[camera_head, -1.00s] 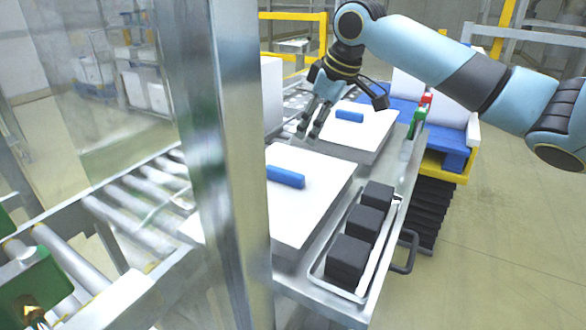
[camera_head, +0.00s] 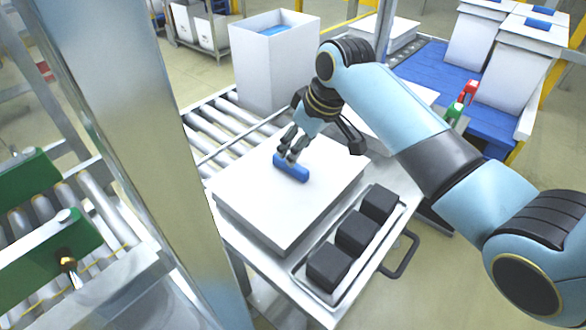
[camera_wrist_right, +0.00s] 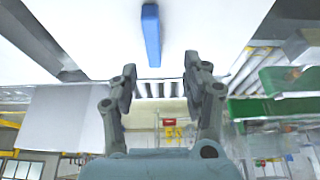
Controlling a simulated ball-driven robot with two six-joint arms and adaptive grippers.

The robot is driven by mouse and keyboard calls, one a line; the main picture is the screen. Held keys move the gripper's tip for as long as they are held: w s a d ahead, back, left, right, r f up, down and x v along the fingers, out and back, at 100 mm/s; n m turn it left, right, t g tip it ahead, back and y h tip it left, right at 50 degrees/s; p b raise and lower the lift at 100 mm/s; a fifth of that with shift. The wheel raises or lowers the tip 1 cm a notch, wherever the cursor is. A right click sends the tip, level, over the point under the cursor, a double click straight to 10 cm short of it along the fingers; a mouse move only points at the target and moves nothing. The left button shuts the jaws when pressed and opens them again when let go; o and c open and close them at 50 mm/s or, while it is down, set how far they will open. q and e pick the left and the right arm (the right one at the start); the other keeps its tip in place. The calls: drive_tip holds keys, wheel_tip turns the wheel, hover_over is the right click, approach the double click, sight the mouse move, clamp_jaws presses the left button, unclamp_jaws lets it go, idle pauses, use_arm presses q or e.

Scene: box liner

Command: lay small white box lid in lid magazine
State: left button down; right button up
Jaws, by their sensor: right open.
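A flat white lid (camera_head: 245,190) with a blue bar handle (camera_head: 291,168) lies on top of a thick white stack on the metal cart, in the head view. I cannot tell whether this stack is the lid magazine. My right gripper (camera_head: 288,152) is open and empty, just above the handle, with fingers pointing down. In the right wrist view the handle (camera_wrist_right: 151,36) shows beyond the open fingertips (camera_wrist_right: 160,72), roughly in line with the gap between them. A second white lid (camera_head: 372,122) is partly hidden behind my right arm. My left gripper is not in view.
A tray with three black blocks (camera_head: 352,231) lies along the cart's near right edge. A white box with a blue inside (camera_head: 277,55) stands behind on the roller conveyor (camera_head: 228,128). A metal post (camera_head: 130,120) rises at left. Red and green handles (camera_head: 461,102) stand right of my arm.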

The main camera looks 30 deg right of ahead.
sight(291, 174)
drive_tip(key=shift+w+d+f, duration=0.1)
drive_tip(key=shift+w+f, duration=0.2)
drive_tip(key=shift+f, duration=0.4)
drive_tip(key=shift+w+f, duration=0.15)
drive_tip(key=shift+f, duration=0.1)
drive_tip(key=x, duration=0.4)
drive_tip(key=shift+w+d+f, duration=0.1)
drive_tip(key=shift+d+f, duration=0.05)
drive_tip(key=shift+d, duration=0.1)
drive_tip(key=shift+w+f, duration=0.15)
drive_tip(key=shift+f, duration=0.2)
drive_tip(key=shift+a+f, duration=0.1)
drive_tip(key=shift+f, duration=0.05)
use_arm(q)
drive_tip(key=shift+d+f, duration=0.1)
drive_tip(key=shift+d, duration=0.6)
use_arm(e)
drive_tip(key=shift+f, duration=0.1)
clamp_jaws()
